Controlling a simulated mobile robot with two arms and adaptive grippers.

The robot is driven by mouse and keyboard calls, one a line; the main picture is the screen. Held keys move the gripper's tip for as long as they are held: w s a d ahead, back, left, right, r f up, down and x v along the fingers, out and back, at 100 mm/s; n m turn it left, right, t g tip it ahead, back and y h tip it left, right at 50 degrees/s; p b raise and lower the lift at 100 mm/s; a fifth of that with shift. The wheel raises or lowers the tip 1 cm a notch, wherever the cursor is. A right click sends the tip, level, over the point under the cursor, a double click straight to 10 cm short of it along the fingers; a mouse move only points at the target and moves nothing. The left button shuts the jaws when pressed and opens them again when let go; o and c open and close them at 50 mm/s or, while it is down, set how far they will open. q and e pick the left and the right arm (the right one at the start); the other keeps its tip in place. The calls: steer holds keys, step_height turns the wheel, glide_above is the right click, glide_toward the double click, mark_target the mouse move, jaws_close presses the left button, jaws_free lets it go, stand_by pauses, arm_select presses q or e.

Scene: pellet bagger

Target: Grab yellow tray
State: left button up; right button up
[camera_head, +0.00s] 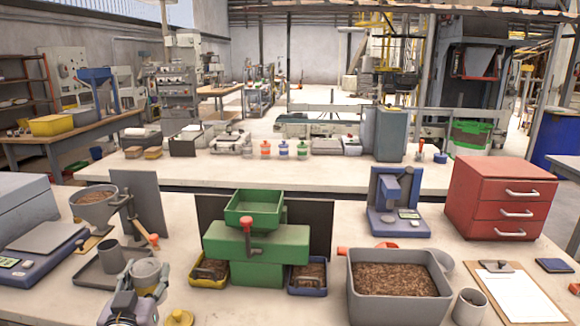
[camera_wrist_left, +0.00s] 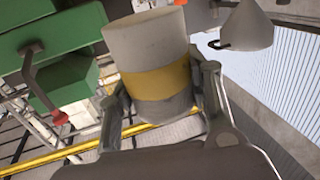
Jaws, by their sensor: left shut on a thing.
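The yellow tray (camera_head: 222,283) sits on the bench at the left foot of the green machine (camera_head: 257,246), with brown pellets in it. My left gripper (camera_head: 150,287) is at the lower left, apart from the yellow tray and to its left. It is shut on a pale grey cup with a yellow band (camera_head: 146,271). In the left wrist view the cup (camera_wrist_left: 148,35) stands between both fingers (camera_wrist_left: 162,95), slightly tilted in the picture. I cannot clearly make out the yellow tray in that view. My right gripper is not in view.
A blue tray (camera_head: 307,291) with pellets sits right of the green machine. A large grey bin of pellets (camera_head: 398,306) stands further right. A grey tray (camera_head: 88,276) with a dark cup (camera_head: 111,257) and a funnel stand (camera_head: 95,205) are left. A yellow lid (camera_head: 180,318) lies in front.

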arm_select(q)
steer(key=s+d+f+m+h, duration=0.25)
steer(key=s+d+f, duration=0.35)
steer(key=s+d, duration=0.55)
steer(key=w+a+r, duration=0.1)
steer(key=w+a, duration=0.2)
steer(key=w+a+r+n+y, duration=0.1)
steer(key=w+a+r, duration=0.1)
steer(key=w+a, duration=0.1)
steer(key=w+a+r+n+y, duration=0.1)
steer(key=w+a+r, duration=0.1)
steer(key=w+a, duration=0.2)
steer(key=shift+w+a+r, duration=0.1)
steer(key=shift+w+r, duration=0.15)
steer(key=shift+w, duration=0.05)
steer(key=w+a+r+n+y, duration=0.2)
steer(key=w+a+r, duration=0.3)
steer(key=a+r, duration=0.4)
steer(key=shift+a+r+g+y+b, duration=0.25)
steer(key=shift+a+g+y+b, duration=0.05)
steer(key=shift+a+y, duration=0.15)
steer(key=shift+d, duration=0.1)
step_height(320, 180, down, 20)
steer(key=shift+r+b, duration=0.2)
steer(key=shift+b, duration=0.2)
